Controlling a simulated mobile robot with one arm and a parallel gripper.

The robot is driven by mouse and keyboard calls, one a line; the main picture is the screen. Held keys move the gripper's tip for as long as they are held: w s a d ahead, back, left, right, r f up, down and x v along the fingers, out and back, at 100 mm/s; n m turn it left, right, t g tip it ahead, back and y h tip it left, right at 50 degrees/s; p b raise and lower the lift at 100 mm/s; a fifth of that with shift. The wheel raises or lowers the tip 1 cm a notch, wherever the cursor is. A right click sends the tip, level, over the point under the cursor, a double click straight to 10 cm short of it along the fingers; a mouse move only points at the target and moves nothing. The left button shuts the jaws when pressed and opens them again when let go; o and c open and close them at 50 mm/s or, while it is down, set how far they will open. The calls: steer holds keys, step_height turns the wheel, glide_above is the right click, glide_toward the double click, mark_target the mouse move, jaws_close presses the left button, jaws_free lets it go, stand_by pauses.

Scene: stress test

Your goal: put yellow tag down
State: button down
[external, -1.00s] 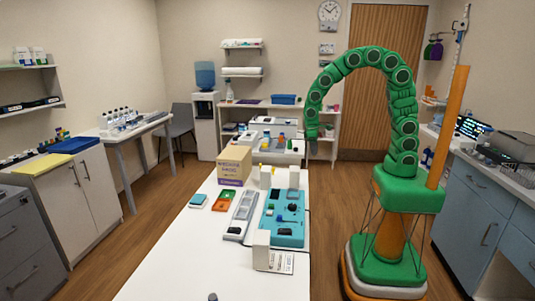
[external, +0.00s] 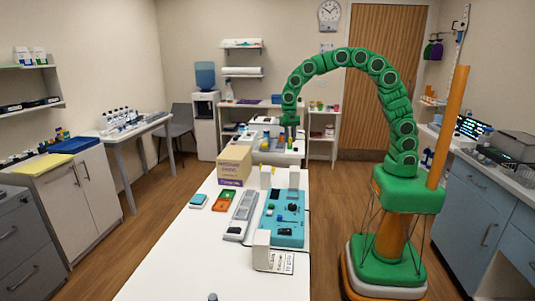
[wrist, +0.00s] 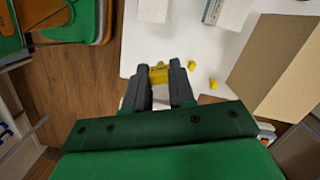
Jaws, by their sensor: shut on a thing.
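In the wrist view my gripper (wrist: 158,68) is shut on a yellow tag (wrist: 158,75), which shows between the two dark fingertips. The tag is seen against the edge of a white table top (wrist: 135,35); its height above the surface I cannot tell. Two more small yellow pieces, one nearer the gripper (wrist: 191,66) and one farther right (wrist: 213,84), lie on the white top. In the external view my gripper (external: 290,121) hangs down at the end of the green arm over the far bench area; the tag is too small to make out there.
A brown cardboard box (external: 234,163) stands on the long white table (external: 165,262). A teal device (external: 287,238), a grey tray (external: 239,218) and white blocks share that table. In the wrist view a tan box-like thing (wrist: 275,65) is close on the right. Wooden floor (wrist: 75,85) shows at the left.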

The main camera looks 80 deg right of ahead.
steer(key=w+a+r+m+t, duration=0.2)
steer(key=w+r+m, duration=0.5)
steer(key=w+m, duration=0.35)
steer(key=m, duration=0.3)
glide_above(239, 154)
steer(key=d, duration=0.1)
steer(key=shift+s+f, duration=0.2)
steer(key=shift+f, duration=1.7)
steer(key=shift+s+f, duration=0.2)
steer(key=shift+f, duration=1.7)
steer(key=shift+w+f, duration=0.3)
steer(key=shift+f, duration=1.55)
steer(key=shift+f, duration=0.1)
steer(key=c, duration=0.9)
jaws_free()
steer(key=shift+c, duration=0.2)
